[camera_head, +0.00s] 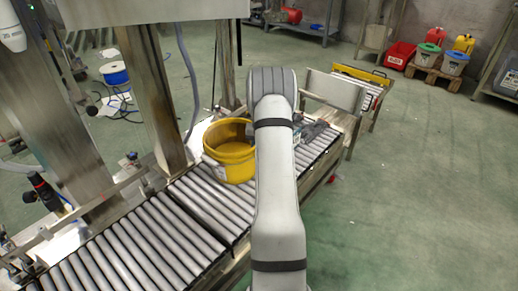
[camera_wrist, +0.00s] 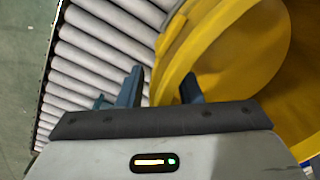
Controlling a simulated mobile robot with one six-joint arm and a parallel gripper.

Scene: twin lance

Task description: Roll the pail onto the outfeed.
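The yellow pail (camera_head: 233,163) stands upright and open-topped on the roller conveyor (camera_head: 160,238), just left of my arm in the head view. In the wrist view the pail (camera_wrist: 235,50) fills the right side. My gripper (camera_wrist: 161,80) is open, with its two dark blue fingers apart and the pail's rim edge showing between them. I cannot tell whether either finger touches the pail. In the head view my arm hides most of the gripper. A roller section with a yellow end bar (camera_head: 362,74) lies beyond the grey plate at the far right, likely the outfeed.
A steel machine frame (camera_head: 150,90) rises along the conveyor's left side. A grey plate (camera_head: 335,91) stands near the conveyor's far end. Red, green and yellow containers (camera_head: 428,57) stand at the back right. The green floor at right is clear.

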